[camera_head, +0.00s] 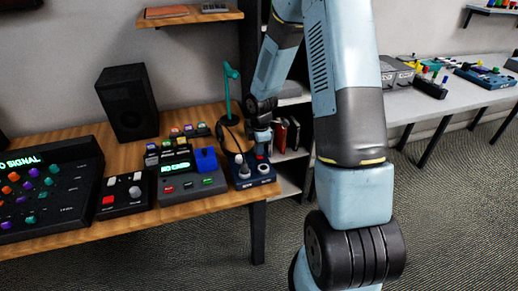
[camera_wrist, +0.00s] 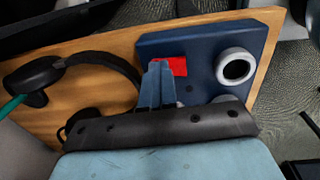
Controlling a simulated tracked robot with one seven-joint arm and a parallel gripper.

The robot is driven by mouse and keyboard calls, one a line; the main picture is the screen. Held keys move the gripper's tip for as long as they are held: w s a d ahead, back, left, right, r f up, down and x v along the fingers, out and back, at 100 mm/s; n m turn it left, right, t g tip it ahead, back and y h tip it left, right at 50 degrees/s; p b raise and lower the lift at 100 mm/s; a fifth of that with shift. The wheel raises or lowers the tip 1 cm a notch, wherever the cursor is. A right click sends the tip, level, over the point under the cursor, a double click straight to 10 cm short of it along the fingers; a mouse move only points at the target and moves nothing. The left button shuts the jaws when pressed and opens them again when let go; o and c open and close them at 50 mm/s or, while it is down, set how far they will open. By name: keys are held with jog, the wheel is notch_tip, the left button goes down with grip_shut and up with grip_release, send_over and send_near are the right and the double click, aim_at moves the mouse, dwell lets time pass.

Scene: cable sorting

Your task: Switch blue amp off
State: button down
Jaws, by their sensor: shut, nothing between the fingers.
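The blue amp (camera_head: 243,183) is a small dark blue box at the right end of the wooden table, with pale knobs and a red switch on top. In the wrist view the blue amp (camera_wrist: 200,45) shows the red switch (camera_wrist: 178,66) lit bright red and a large white-rimmed knob (camera_wrist: 236,67) to its right. My gripper (camera_wrist: 160,66) is shut and empty, pointing down with its fingertips at the left part of the red switch, partly hiding it. I cannot tell whether they touch it. In the head view my gripper (camera_head: 262,138) is just above the amp.
A grey device with a green display (camera_head: 192,185) sits close to the amp's left. A black speaker (camera_head: 128,103) stands farther back. The table's right edge is close to the amp.

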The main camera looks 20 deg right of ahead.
jog(key=shift+s+f, duration=0.1)
jog(key=shift+s, duration=0.8)
jog(key=shift+w, duration=0.1)
jog(key=shift+r, duration=0.4)
notch_tip(320, 180, up, 13)
jog(key=s, duration=0.1)
jog(key=shift+s, duration=0.25)
jog(key=shift+r, duration=0.1)
